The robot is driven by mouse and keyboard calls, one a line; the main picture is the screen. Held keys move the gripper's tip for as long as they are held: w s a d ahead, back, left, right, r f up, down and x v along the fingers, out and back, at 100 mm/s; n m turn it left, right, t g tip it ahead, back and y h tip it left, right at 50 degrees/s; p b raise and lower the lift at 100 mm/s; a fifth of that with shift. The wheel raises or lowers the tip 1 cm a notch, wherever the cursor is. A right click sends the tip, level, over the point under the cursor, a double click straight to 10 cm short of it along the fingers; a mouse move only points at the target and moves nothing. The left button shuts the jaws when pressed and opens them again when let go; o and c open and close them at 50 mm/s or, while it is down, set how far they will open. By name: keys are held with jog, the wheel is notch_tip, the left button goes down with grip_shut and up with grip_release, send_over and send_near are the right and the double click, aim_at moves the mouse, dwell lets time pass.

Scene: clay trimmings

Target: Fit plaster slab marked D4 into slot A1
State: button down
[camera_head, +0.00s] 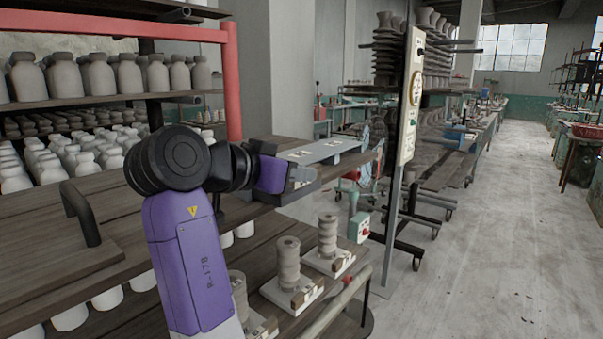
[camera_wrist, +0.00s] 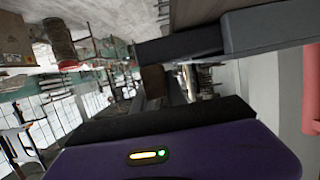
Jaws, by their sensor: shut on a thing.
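My gripper (camera_head: 298,184) is at the end of my purple arm, over the right end of the upper wooden shelf. It is shut on a small pale grey piece (camera_head: 301,174), of which only part shows; I cannot read a mark on it. Just behind it lies a long grey board (camera_head: 345,147) with small pale labels that I cannot read. I cannot tell whether the held piece touches this board. In the wrist view the dark fingers stand above a purple body, with a brownish block (camera_wrist: 152,82) between them. I cannot make out D4 or A1.
Pale slabs bearing ridged clay stacks (camera_head: 289,263) (camera_head: 327,236) stand on the lower shelf. A red post (camera_head: 232,80) and shelves of pale bottles (camera_head: 60,75) are at left. A post with a pale control panel (camera_head: 410,95) stands at right. The floor (camera_head: 490,260) beyond is open.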

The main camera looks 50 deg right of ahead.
jog(key=shift+w+a+r, duration=0.1)
jog(key=shift+w, duration=1.75)
jog(key=c, duration=1.3)
grip_release()
jog(key=shift+w, duration=0.1)
jog(key=shift+a, duration=0.1)
jog(key=v, duration=0.7)
jog(key=shift+a+r, duration=0.1)
jog(key=shift+a, duration=0.2)
jog(key=shift+r, duration=0.1)
